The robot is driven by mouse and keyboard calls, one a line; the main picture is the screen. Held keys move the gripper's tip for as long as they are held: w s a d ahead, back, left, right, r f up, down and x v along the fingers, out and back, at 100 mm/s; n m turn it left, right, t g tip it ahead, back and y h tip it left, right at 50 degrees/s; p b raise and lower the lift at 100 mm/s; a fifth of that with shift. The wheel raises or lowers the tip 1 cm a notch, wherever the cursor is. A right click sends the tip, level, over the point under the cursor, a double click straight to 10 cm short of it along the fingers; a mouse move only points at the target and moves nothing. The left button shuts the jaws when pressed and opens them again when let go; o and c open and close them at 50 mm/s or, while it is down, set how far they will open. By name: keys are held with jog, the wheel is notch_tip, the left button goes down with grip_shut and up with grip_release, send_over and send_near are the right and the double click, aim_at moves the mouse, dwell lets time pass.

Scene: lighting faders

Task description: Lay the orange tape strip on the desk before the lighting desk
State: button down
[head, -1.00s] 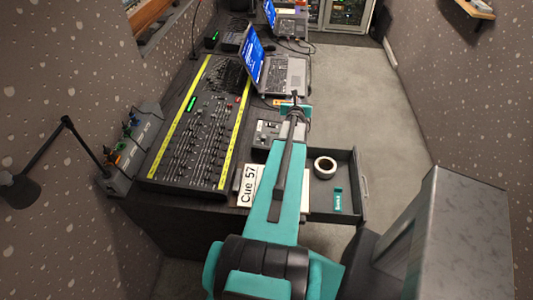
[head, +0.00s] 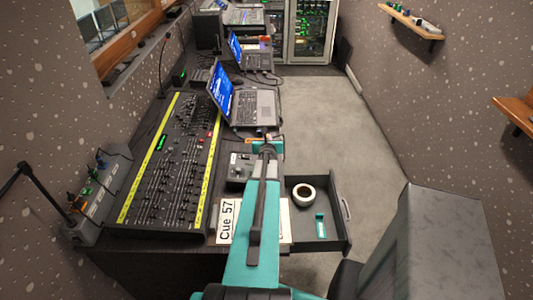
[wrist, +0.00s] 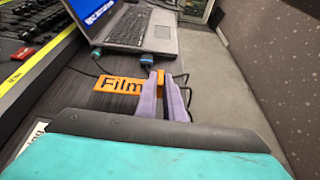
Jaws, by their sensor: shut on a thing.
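The orange tape strip (wrist: 118,86), lettered "Film", is in the wrist view over the dark desk top, left of my fingers. My gripper (wrist: 162,80) is shut on its right end, with orange showing between the purple fingers. I cannot tell whether the strip touches the desk. In the head view my gripper (head: 267,142) is at the desk's right edge, below the near laptop, and my arm hides most of the strip. The lighting desk (head: 178,160) is a dark fader board with yellow strips along both sides, left of my gripper.
The near laptop (head: 253,106) stands open beyond my gripper, with cables near it. A small control box (head: 240,167) and a white "Cue 57" card (head: 227,220) lie right of the faders. An open drawer (head: 333,236) holds a tape roll (head: 304,195) and a teal item (head: 321,226).

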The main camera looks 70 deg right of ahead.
jog(key=shift+f+b, duration=0.55)
jog(key=shift+f, duration=0.4)
jog(key=shift+f+b, duration=1.7)
jog(key=shift+f, duration=0.2)
jog(key=c, duration=1.9)
grip_release()
jog(key=shift+o, duration=0.2)
jog(key=shift+r, duration=0.15)
jog(key=shift+v, duration=5.95)
